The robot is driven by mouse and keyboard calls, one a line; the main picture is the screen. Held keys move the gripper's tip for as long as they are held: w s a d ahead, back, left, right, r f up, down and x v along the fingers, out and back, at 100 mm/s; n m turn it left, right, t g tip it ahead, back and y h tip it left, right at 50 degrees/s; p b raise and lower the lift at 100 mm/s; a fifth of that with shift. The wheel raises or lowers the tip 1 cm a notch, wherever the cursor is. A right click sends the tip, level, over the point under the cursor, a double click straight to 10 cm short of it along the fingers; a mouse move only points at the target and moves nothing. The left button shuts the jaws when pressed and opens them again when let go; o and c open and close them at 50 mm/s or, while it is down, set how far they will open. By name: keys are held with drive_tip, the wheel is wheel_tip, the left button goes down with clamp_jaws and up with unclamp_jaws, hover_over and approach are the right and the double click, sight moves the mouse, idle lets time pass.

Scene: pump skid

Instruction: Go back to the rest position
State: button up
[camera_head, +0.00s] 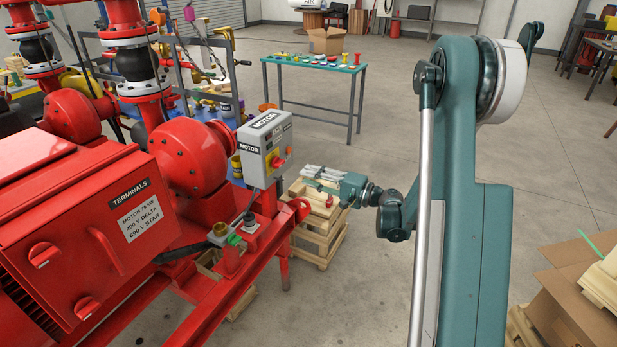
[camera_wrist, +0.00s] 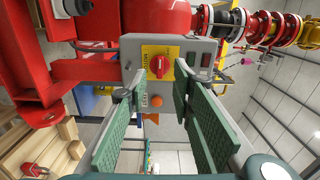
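My gripper (camera_head: 318,180) is at the end of my teal arm, right of the grey motor control box (camera_head: 264,147) and apart from it in the head view. In the wrist view my gripper (camera_wrist: 151,92) has its two green padded fingers spread wide with nothing between them. Past the fingertips stands the control box (camera_wrist: 196,68), with a red rotary switch on a yellow plate (camera_wrist: 160,63) and an orange button (camera_wrist: 156,101).
The red pump and motor (camera_head: 90,225) fill the left. A teal-topped table (camera_head: 315,66) with small parts and a cardboard box stands behind. An open carton (camera_head: 570,290) is at lower right. The middle floor is clear.

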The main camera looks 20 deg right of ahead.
drive_tip(key=s+a+r+n+g+h, duration=0.2)
drive_tip(key=s+a+r+h, duration=0.1)
drive_tip(key=s+a+r, duration=0.4)
drive_tip(key=s+a+r+n+g+h, duration=0.25)
drive_tip(key=s+a, duration=0.25)
drive_tip(key=s, duration=0.4)
drive_tip(key=s+d+n+h, duration=0.2)
drive_tip(key=s+h, duration=0.1)
drive_tip(key=s, duration=1.1)
drive_tip(key=s+d+r+n+g+h+p, duration=0.1)
drive_tip(key=s+h, duration=0.3)
drive_tip(key=s, duration=1)
drive_tip(key=shift+s+d+n, duration=0.15)
drive_tip(key=shift+d+n, duration=0.5)
drive_tip(key=shift+d, duration=0.15)
idle(1.2)
